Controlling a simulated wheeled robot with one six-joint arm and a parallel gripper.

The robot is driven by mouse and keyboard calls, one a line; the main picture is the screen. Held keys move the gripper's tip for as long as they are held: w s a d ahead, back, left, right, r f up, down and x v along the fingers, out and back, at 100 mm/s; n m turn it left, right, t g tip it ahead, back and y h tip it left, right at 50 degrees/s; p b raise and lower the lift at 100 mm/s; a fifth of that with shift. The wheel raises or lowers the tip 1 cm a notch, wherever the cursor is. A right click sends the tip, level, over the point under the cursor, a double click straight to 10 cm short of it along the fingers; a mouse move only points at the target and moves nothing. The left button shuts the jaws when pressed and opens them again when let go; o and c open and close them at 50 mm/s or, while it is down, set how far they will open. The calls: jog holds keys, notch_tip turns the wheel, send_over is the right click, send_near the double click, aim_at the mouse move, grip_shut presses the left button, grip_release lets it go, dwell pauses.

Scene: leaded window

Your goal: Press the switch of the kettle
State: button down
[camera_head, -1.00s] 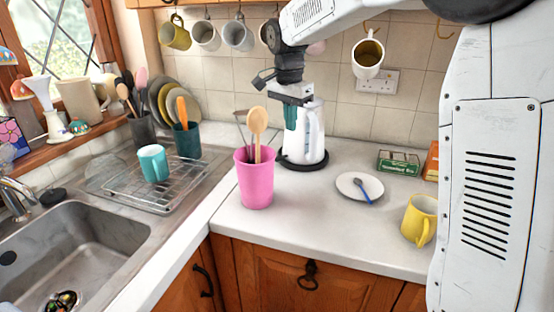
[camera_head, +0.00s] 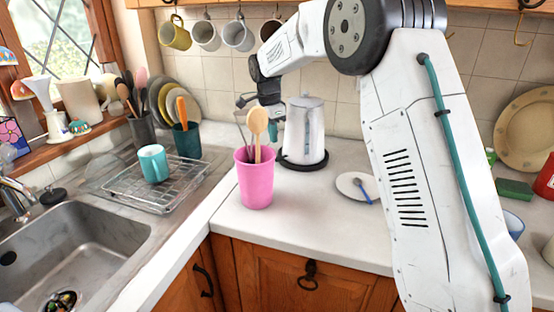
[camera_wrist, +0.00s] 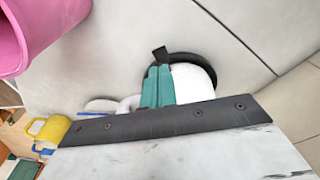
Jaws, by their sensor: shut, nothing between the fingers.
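The white kettle (camera_head: 304,128) stands upright on its round black base (camera_head: 304,164) at the back of the counter. My gripper (camera_head: 274,129), with teal fingers, is just left of the kettle, behind the wooden spoon. In the wrist view the gripper (camera_wrist: 158,86) is shut and empty, with part of the white kettle (camera_wrist: 190,82) close beside and behind it. A small dark piece shows at the fingertips there; I cannot tell whether it is the kettle's switch. I cannot tell whether the fingers touch the kettle.
A pink cup (camera_head: 256,184) with wooden spoons stands close in front of my gripper, left of the kettle. A saucer (camera_head: 348,184) with a blue spoon lies to the right. Mugs (camera_head: 238,36) hang above. Counter in front of the kettle is clear.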

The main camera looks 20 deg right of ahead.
aim_at(275, 159)
jog(key=shift+d+f, duration=0.15)
jog(key=shift+f, duration=1.3)
jog(key=shift+d+f, duration=0.15)
jog(key=shift+f, duration=1.3)
jog(key=shift+f, duration=0.75)
jog(key=shift+a, duration=0.15)
jog(key=shift+s+a+r, duration=0.1)
jog(key=shift+a+r, duration=0.15)
jog(key=shift+a, duration=0.45)
jog(key=shift+s+a+r, duration=0.1)
jog(key=shift+a+r, duration=0.15)
jog(key=shift+a, duration=0.45)
